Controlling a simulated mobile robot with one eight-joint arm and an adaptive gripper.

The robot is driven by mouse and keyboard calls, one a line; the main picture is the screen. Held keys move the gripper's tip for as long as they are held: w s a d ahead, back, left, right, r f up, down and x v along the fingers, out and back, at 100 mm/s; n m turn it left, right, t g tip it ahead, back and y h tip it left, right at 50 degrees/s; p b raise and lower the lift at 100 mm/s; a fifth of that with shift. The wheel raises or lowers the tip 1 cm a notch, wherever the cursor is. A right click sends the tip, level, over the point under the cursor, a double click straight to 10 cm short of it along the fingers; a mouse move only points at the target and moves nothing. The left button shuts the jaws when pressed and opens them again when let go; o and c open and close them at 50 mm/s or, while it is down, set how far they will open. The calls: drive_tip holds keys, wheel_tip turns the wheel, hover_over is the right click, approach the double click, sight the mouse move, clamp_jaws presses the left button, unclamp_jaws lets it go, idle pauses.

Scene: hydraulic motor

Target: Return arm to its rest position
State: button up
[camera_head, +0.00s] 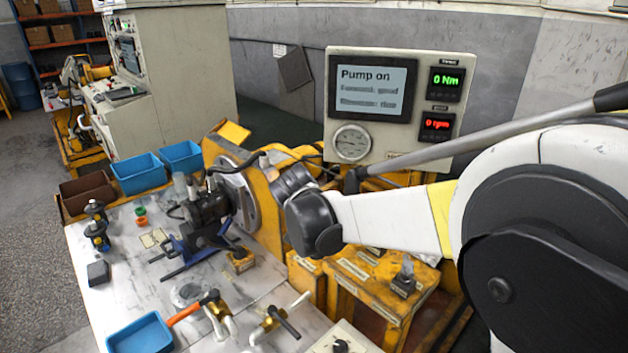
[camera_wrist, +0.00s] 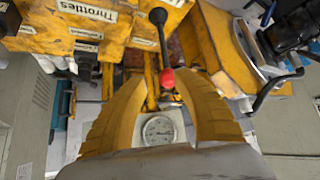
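My arm (camera_head: 390,218) reaches in from the right in the head view. Its dark wrist (camera_head: 311,222) is above the yellow bench frame, beside the mounted motor (camera_head: 207,205). In the wrist view my gripper (camera_wrist: 163,76) has its two yellow fingers spread apart, with nothing held between them. My fingers cannot be clearly made out in the head view.
The panel (camera_head: 480,62) with "Pump on" screen and round gauge (camera_head: 351,143) stands behind my wrist. A grey pipe (camera_head: 490,135) runs close to my arm. Yellow valve blocks (camera_head: 362,283) lie below. Blue bins (camera_head: 138,173), a blue tray (camera_head: 140,335) and tools occupy the worktop.

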drive_tip(key=s+d+r, duration=0.3)
drive_tip(key=s+d, duration=0.3)
drive_tip(key=d, duration=0.1)
drive_tip(key=s+d+r, duration=0.3)
drive_tip(key=s+d, duration=0.3)
drive_tip(key=s, duration=0.1)
drive_tip(key=s+d+f, duration=0.1)
drive_tip(key=s+d, duration=0.1)
drive_tip(key=s, duration=0.4)
drive_tip(key=s+d+f+n+y, duration=0.1)
drive_tip(key=s+d, duration=0.2)
drive_tip(key=s, duration=0.3)
drive_tip(key=s+d+f+n+g, duration=0.1)
drive_tip(key=s+d, duration=0.1)
drive_tip(key=s, duration=0.4)
drive_tip(key=shift+s+d+f+y, duration=0.2)
drive_tip(key=shift+s+d+y, duration=0.05)
drive_tip(key=shift+y, duration=0.05)
